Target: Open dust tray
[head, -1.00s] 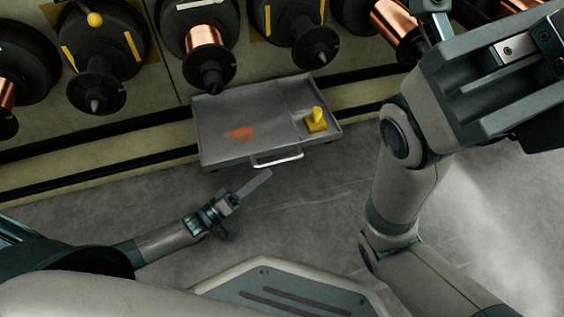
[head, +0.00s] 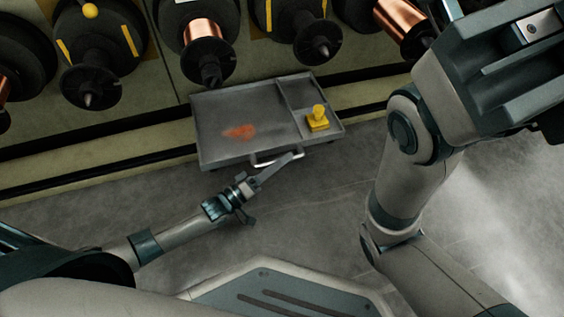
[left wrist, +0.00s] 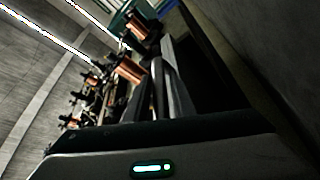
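The dust tray (head: 211,128) is a shallow grey metal tray in the middle of the head view, below the row of spools. An orange-red dust patch (head: 240,131) lies in its large compartment. A yellow knobbed piece (head: 318,120) sits in a smaller compartment on the right. A pale bar handle (head: 262,162) runs along its front edge. My left gripper (head: 296,155) reaches from the lower left, with its fingertips at the right end of the handle. Whether they touch it or close around it is unclear.
Copper-wound spools (head: 205,35) with black flanges and hubs line the wall behind the tray. A low dark rail (head: 100,140) runs along the wall's foot. My right arm fills the right side. Bare grey floor (head: 320,210) lies in front of the tray.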

